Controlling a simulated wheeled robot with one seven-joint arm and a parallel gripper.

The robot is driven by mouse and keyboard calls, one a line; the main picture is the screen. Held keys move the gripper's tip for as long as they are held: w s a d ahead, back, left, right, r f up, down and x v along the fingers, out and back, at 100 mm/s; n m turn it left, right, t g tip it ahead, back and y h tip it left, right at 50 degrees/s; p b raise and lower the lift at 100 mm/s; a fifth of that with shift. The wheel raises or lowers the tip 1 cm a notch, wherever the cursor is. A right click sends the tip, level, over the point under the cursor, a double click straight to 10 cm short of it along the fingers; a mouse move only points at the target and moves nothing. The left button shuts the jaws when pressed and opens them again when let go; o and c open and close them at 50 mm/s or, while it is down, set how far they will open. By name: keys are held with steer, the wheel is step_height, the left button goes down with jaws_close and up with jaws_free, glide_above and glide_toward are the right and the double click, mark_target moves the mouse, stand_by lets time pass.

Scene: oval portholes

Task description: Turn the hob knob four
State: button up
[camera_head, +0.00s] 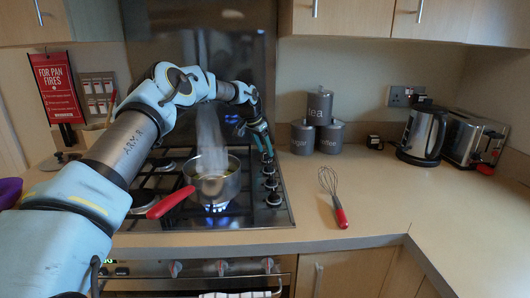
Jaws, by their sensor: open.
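The gas hob (286,218) is set in the worktop, with a column of dark, metallic-ringed knobs (271,184) along its right edge. I cannot read any numbers on them, so I cannot tell which is knob four. My gripper (265,148) points down over the far end of this column, with its jaws open. It hides part of the farthest knob area, and I cannot tell whether it touches a knob.
Canisters (302,138) stand behind and right of the hob. A whisk (334,196) lies on the worktop to the right. A kettle (423,134) and toaster (470,139) stand farther right. My arm crosses above the hob's left side. The front right worktop is clear.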

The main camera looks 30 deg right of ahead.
steer(key=b+v, duration=0.2)
steer(key=v, duration=0.7)
steer(key=shift+a+r+b, duration=0.2)
steer(key=shift+r+b, duration=0.05)
steer(key=shift+b, duration=0.15)
steer(key=shift+s, duration=0.1)
steer(key=shift+c, duration=0.2)
